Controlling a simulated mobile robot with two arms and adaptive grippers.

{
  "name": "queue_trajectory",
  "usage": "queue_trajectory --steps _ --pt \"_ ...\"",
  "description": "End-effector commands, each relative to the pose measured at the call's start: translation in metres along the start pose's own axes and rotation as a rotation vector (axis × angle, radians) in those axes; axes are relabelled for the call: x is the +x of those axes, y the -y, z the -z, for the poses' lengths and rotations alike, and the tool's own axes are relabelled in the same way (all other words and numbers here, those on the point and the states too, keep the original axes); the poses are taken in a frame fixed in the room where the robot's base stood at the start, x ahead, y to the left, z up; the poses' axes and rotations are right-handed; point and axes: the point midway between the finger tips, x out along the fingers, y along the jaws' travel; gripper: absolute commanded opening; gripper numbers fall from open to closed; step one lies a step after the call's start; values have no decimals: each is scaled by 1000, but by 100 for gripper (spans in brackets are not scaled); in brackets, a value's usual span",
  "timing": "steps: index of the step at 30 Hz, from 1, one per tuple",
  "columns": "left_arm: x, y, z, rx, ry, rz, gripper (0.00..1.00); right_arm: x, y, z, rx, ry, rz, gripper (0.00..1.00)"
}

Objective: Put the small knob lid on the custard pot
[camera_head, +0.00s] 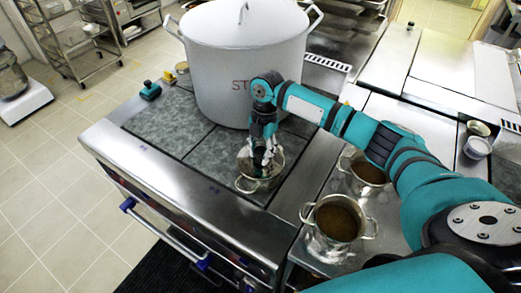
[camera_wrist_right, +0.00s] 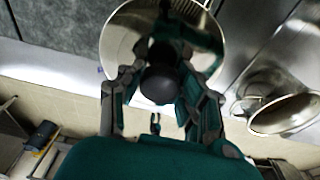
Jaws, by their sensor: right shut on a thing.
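My right gripper (camera_head: 263,165) points down over a small two-handled metal pot (camera_head: 250,186) on the stove top. In the right wrist view the gripper (camera_wrist_right: 161,76) is shut on the dark knob (camera_wrist_right: 158,86) of a round, shiny metal lid (camera_wrist_right: 125,38). In the head view the lid (camera_head: 246,158) shows beside the fingers at the small pot's mouth, partly hidden by them. I cannot tell whether it touches the rim. The pot's contents are hidden, and no label shows that it is the custard pot. My left gripper is not in view.
A large white stockpot (camera_head: 235,75) stands just behind my right gripper. Two open pots with brown contents, a nearer one (camera_head: 322,246) and a farther one (camera_head: 357,183), stand to the right on a metal counter. The stove's left front top (camera_head: 155,130) is clear.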

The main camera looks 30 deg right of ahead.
Motion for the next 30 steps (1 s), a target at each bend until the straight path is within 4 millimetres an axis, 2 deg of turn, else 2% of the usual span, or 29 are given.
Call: queue_trajectory --steps 12,13,18,19,26,30 --pt "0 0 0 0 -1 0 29 2 0 0 0 0 -1 0" --pt "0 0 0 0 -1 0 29 2 0 0 0 0 -1 36" --pt "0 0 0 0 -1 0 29 2 0 0 0 0 -1 59" --pt "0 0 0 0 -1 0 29 2 0 0 0 0 -1 61" --pt "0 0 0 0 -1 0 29 2 0 0 0 1 0 61" --pt "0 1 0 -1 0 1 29 -6 0 -1 0 1 -1 61"
